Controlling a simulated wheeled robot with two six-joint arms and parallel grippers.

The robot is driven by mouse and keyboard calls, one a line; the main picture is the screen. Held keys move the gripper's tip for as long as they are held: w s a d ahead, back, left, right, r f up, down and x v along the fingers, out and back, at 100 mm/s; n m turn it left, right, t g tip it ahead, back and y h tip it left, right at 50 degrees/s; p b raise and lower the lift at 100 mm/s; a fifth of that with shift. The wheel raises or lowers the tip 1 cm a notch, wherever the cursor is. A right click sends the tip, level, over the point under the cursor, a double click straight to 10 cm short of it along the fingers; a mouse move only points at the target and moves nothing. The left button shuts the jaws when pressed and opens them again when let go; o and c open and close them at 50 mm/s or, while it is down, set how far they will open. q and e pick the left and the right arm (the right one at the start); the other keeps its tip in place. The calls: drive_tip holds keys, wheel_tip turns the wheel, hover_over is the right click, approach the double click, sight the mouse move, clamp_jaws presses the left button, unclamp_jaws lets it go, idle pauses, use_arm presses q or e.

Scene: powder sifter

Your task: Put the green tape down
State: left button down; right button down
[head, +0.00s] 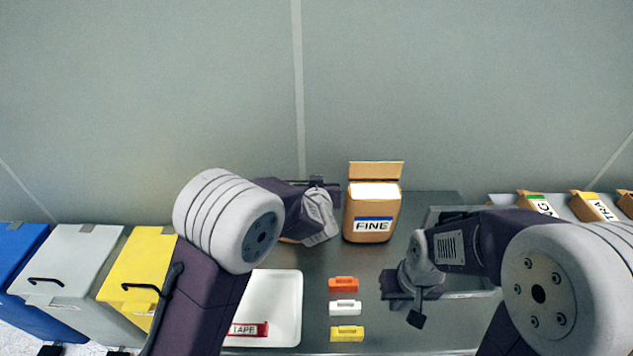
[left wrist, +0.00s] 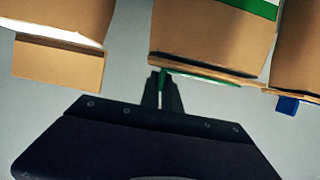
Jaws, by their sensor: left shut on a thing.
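The green tape (left wrist: 200,78) shows in the left wrist view as a thin green strip along the edge of a cardboard box (left wrist: 210,35). My left gripper (left wrist: 162,82) is shut on its end, close against the box. In the head view my left gripper (head: 318,184) is beside the FINE box (head: 374,215), and the tape is hidden there by my own arm. My right gripper (head: 416,318) hangs low at the right of the table; its fingers are too unclear to tell open or shut.
A white tray (head: 287,290) labelled TAPE lies at the front left of the table. Orange (head: 343,284), white (head: 345,308) and yellow (head: 346,333) small pieces lie in a column beside it. Bins (head: 140,265) stand left; more boxes (head: 537,203) stand right.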

use_arm(q)
drive_tip(key=shift+f, duration=0.1)
drive_tip(key=c, duration=1.6)
unclamp_jaws()
drive_tip(key=shift+r, duration=0.25)
drive_tip(key=shift+s+r, duration=0.1)
drive_tip(key=shift+s, duration=0.3)
drive_tip(key=p+v, duration=0.1)
drive_tip(key=v, duration=1)
drive_tip(key=shift+s, duration=0.1)
